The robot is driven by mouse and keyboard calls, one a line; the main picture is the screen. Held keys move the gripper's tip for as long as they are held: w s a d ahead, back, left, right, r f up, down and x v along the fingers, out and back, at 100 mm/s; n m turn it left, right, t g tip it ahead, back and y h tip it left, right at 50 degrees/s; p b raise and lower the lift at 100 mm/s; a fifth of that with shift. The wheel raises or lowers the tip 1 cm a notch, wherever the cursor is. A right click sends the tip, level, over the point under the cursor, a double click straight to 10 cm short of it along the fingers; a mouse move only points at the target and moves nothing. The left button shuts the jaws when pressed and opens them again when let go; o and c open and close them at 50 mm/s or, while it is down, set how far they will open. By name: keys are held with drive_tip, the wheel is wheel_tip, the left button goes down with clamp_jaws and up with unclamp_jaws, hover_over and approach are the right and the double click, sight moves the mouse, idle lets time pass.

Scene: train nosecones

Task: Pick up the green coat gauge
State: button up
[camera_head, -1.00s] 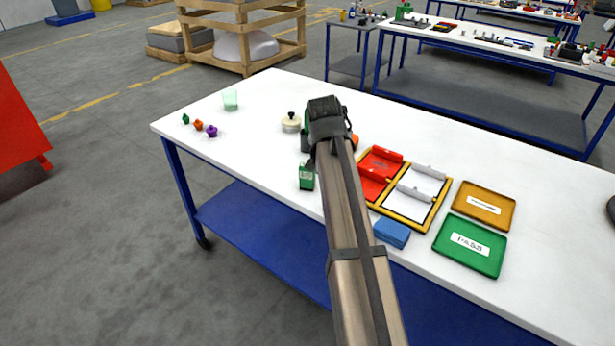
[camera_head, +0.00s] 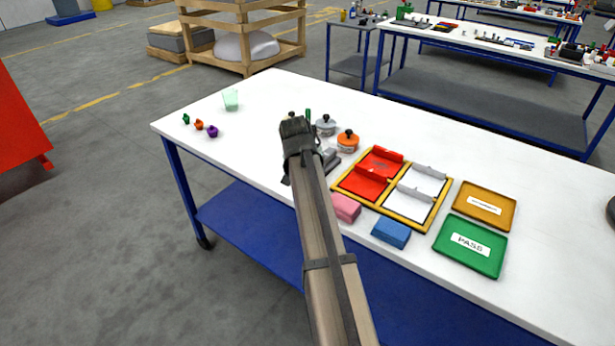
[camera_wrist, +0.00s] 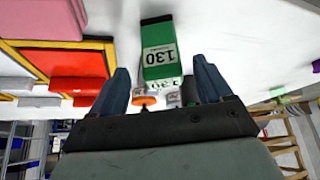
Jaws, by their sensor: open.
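The green coat gauge (camera_wrist: 158,45) is a green block with a white label reading 130, seen in the wrist view just beyond and between my fingertips. In the head view my arm hides it. My gripper (camera_wrist: 163,78) is open and empty, with one blue-grey finger on each side of the gauge's line. No contact with the gauge shows. In the head view the back of my gripper covers the table's left-middle part, and its fingertips are hidden.
A yellow-framed red and white tray (camera_head: 394,188), a pink block (camera_head: 345,207) and a blue block (camera_head: 391,233) lie right of my arm. An orange-topped pot (camera_head: 347,141) and a grey-topped pot (camera_head: 325,125) stand behind.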

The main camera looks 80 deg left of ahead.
drive_tip(key=shift+x, duration=2.8)
drive_tip(key=shift+a, duration=0.2)
drive_tip(key=c, duration=1.3)
drive_tip(key=shift+o, duration=0.2)
wheel_tip(320, 180, up, 10)
drive_tip(key=shift+r, duration=0.1)
drive_tip(key=shift+f, duration=4.9)
